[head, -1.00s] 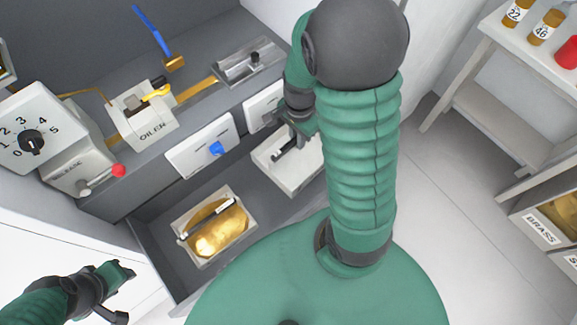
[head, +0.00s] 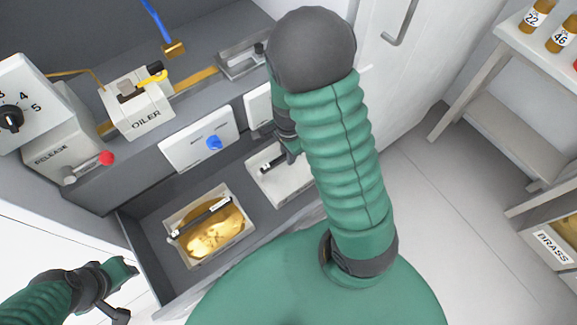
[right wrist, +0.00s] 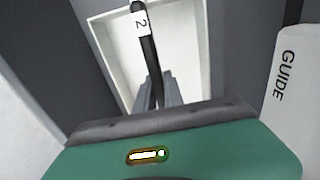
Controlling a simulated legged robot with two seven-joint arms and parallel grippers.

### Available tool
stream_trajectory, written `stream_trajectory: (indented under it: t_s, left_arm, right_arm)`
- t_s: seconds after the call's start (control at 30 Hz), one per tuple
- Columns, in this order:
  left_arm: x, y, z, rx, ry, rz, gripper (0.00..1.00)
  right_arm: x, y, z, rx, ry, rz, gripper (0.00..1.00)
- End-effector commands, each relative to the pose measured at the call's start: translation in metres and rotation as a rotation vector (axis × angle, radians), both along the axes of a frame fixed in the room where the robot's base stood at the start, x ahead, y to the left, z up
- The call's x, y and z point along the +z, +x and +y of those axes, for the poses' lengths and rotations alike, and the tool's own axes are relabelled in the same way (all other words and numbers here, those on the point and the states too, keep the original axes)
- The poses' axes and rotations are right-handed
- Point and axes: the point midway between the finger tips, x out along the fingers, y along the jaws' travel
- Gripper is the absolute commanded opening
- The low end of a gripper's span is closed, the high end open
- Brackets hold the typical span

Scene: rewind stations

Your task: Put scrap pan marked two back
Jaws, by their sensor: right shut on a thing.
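The scrap pan marked two (head: 290,188) is a white, empty-looking pan in the right part of the grey drawer. In the right wrist view, its black handle bar carries a white label "2" (right wrist: 141,22), and the pan's pale floor (right wrist: 185,50) shows around it. My right gripper (head: 290,156) is shut on this handle; my arm partly hides it and the pan's right side in the head view. I cannot tell whether the pan touches the drawer floor. My left gripper (head: 128,291) is open and empty at the lower left.
A second pan (head: 183,252) with brass-coloured scraps lies in the drawer's left part. Above stand the oiler (head: 140,115), a white panel with a blue knob (head: 214,142), and a red-tipped release lever (head: 107,158). A shelf with bottles (head: 534,15) is at right.

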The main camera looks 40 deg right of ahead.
Motion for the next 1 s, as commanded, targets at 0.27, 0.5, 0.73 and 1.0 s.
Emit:
stream_trajectory:
  t_s: [0.27, 0.5, 0.73, 1.0]
  left_arm:
    - [-0.015, 0.000, 0.000, 0.000, 0.000, 0.000, 0.36]
    - [-0.015, 0.000, 0.000, 0.000, 0.000, 0.000, 0.36]
    - [-0.014, 0.000, 0.000, 0.000, 0.000, 0.000, 0.36]
    - [-0.017, 0.000, 0.000, 0.000, 0.000, 0.000, 0.36]
  right_arm:
    - [-0.045, -0.001, 0.000, -0.001, 0.000, 0.000, 0.00]
    - [-0.045, 0.000, 0.000, 0.001, 0.000, -0.001, 0.00]
    - [-0.045, 0.000, 0.000, 0.000, 0.000, -0.001, 0.34]
    - [-0.047, 0.000, 0.000, 0.000, 0.000, -0.001, 0.34]
